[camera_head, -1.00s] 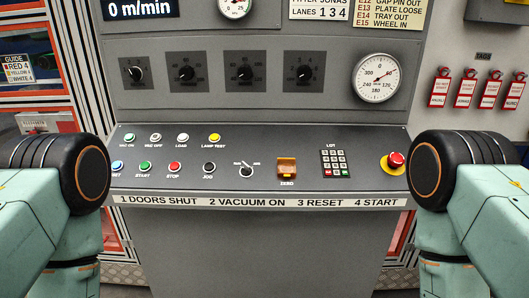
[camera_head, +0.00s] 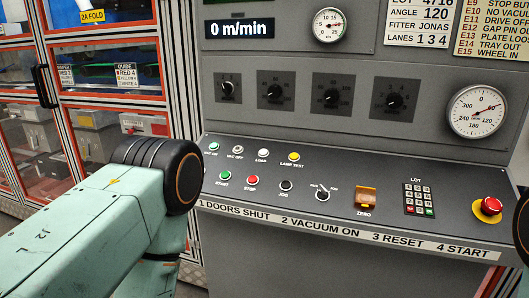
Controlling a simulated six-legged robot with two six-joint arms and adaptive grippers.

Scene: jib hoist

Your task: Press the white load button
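The white load button (camera_head: 263,152) is in the back row of buttons on the sloping grey console (camera_head: 330,190), with the label LOAD under it. The similar whitish VAC OFF button (camera_head: 238,149) is to its left and the yellow LAMP TEST button (camera_head: 293,156) to its right. My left arm covers the lower left of the view, with its black round joint beside the console's left end. Only a dark sliver of my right arm shows at the right edge. Neither gripper is in view.
The front row has a green START button (camera_head: 225,175), a red STOP button (camera_head: 252,180) and a black JOG button (camera_head: 285,185). A rotary switch (camera_head: 322,194), orange ZERO cover (camera_head: 366,197), keypad (camera_head: 419,199) and red emergency stop (camera_head: 491,206) stand further right. Glass-fronted cabinets stand left.

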